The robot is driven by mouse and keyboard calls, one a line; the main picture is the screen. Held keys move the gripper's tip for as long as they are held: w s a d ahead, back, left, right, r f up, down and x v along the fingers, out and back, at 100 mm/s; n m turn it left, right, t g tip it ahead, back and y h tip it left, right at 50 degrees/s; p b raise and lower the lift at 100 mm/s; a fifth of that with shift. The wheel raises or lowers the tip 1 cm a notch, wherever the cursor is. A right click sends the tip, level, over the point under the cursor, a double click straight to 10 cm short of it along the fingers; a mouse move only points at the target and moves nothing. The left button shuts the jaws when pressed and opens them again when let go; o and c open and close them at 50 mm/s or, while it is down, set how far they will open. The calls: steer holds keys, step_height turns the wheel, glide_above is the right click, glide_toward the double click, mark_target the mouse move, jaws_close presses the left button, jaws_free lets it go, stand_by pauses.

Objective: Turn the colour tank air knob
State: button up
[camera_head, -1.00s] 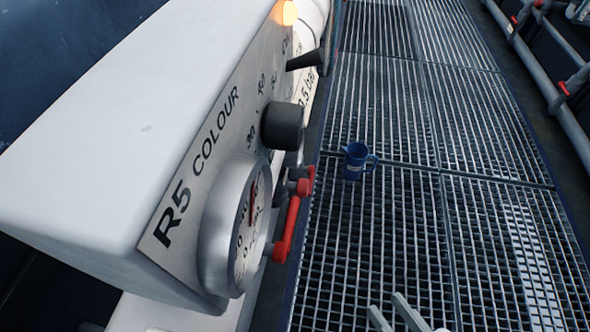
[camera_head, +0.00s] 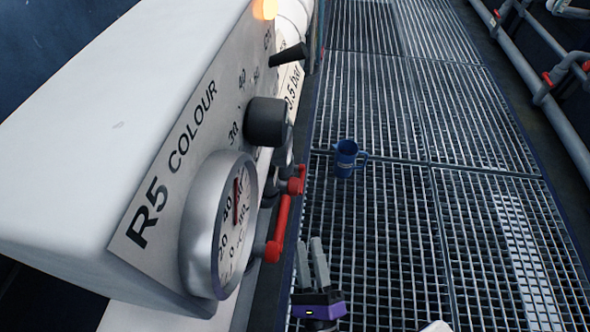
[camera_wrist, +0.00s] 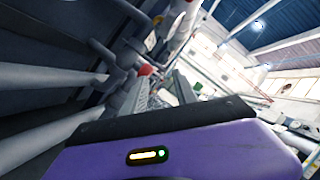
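The white control box (camera_head: 90,110) marked "R5 COLOUR" fills the left of the head view. On its face are a round black knob (camera_head: 266,121) beside a number scale, a smaller black lever-like knob (camera_head: 288,55) further back, and a round silver gauge (camera_head: 218,225). A red-handled lever (camera_head: 281,215) sits beside the gauge. I cannot read which control is the air knob. My gripper (camera_head: 317,245) is below and right of the red lever, apart from the controls. Its fingers are parted and empty; they also show in the wrist view (camera_wrist: 160,85).
A metal grating walkway (camera_head: 400,220) runs along the right, with a blue jug (camera_head: 347,158) standing on it. Grey pipes (camera_head: 540,95) with red fittings line the far right. An orange lamp (camera_head: 264,8) glows on the box. The space above the grating is largely open.

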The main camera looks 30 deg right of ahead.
mark_target(294, 179)
steer(key=w+f+m+g+h, duration=0.2)
steer(key=w+m+h, duration=0.5)
steer(key=w+m, duration=0.5)
steer(key=w+d+r, duration=0.1)
steer(key=w+d, duration=0.1)
steer(key=w+d+r+m, duration=0.1)
steer(key=w+d+r, duration=0.1)
steer(key=w+d+r+m, duration=0.1)
steer(key=w+d, duration=0.1)
steer(key=shift+w+d+r, duration=0.3)
steer(key=shift+w+d, duration=0.05)
steer(key=shift+w, duration=0.05)
jaws_close()
